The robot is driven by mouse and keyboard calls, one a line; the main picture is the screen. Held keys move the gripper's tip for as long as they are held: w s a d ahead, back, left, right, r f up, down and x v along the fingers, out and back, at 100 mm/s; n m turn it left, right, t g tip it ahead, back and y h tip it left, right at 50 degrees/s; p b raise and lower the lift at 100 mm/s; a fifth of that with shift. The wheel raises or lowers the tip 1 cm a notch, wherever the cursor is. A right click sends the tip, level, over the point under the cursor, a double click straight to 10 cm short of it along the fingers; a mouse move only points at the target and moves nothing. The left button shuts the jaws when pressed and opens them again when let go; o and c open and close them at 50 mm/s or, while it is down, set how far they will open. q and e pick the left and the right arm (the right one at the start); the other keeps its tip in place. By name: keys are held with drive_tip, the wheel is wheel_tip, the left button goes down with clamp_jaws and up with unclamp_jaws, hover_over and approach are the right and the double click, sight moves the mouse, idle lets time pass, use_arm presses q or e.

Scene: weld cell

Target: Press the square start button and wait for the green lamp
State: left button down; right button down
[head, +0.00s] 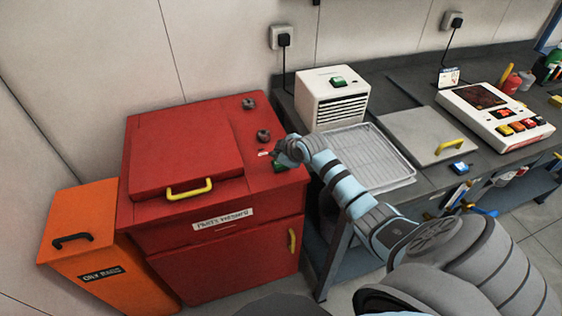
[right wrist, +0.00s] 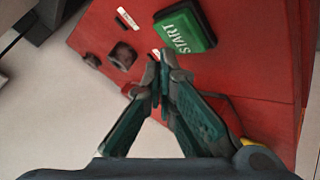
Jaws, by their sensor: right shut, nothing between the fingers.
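A square green button marked START (right wrist: 185,27) sits on the red top of the parts washer, upper middle in the right wrist view. My right gripper (right wrist: 161,68) is shut and empty, its tips close beside the button's lower left edge in the picture; I cannot tell whether they touch it. In the head view the right gripper (head: 279,160) is over the right part of the red parts washer (head: 181,150) and largely hides the button. No lit green lamp can be made out. My left gripper is not in view.
Two dark knobs (head: 263,135) stand on the washer's top, close to the gripper. An orange oily rags bin (head: 85,243) is at left. A white vented box (head: 333,98) with a green switch, a wire tray (head: 367,160) and a control panel (head: 497,115) are on the bench.

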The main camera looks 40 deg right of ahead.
drive_tip(key=shift+f, duration=0.1)
idle(0.7)
drive_tip(key=shift+f, duration=0.35)
